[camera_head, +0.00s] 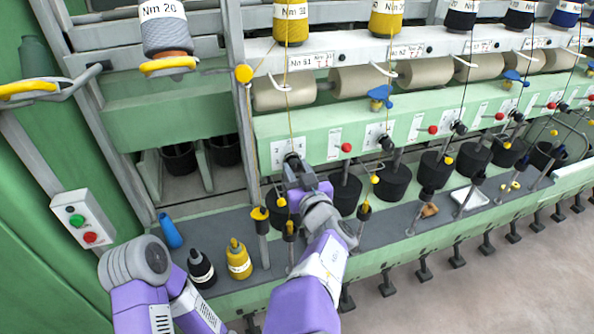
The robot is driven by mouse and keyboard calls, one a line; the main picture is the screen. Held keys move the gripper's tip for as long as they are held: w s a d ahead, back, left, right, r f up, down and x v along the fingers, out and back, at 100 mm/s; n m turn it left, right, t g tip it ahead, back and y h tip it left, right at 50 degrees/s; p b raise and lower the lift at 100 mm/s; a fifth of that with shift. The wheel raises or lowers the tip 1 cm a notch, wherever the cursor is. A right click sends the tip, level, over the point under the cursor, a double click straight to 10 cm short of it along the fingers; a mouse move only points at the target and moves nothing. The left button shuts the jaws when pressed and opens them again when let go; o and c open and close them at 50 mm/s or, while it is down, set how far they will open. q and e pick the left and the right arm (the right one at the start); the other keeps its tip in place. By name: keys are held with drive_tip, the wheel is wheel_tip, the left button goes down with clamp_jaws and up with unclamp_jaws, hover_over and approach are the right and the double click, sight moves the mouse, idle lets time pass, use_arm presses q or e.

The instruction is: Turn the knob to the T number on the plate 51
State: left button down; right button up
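The plate marked Nm 51 (311,61) is on the white rail at the upper middle. Below it, on the green panel, is a white dial plate (287,149) with small numbers that I cannot read. A dark knob (291,158) sits on this dial, its lower part hidden by my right gripper. My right gripper (297,172) reaches up from below, its fingertips at the knob. Whether the fingers grip it or only stand beside it I cannot tell. My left arm shows at the lower left, but its gripper is not in view.
Neighbouring dials with knobs (387,143) and red-balled levers (346,147) line the panel to the right. Yellow-tipped posts (260,214) stand near my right arm.

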drive_tip(key=c, duration=0.4)
drive_tip(key=shift+n, duration=0.4)
drive_tip(key=n+b, duration=0.1)
drive_tip(key=n, duration=0.4)
drive_tip(key=shift+b, duration=0.35)
drive_tip(key=n+b, duration=0.1)
drive_tip(key=n, duration=0.5)
drive_tip(key=shift+n+b, duration=0.35)
drive_tip(key=shift+n, duration=0.05)
drive_tip(key=n+b, duration=0.2)
drive_tip(key=n, duration=0.3)
drive_tip(key=n+b, duration=0.2)
drive_tip(key=n, duration=0.4)
drive_tip(key=shift+r+b, duration=0.1)
drive_tip(key=shift+b, duration=0.2)
drive_tip(key=shift+n, duration=0.3)
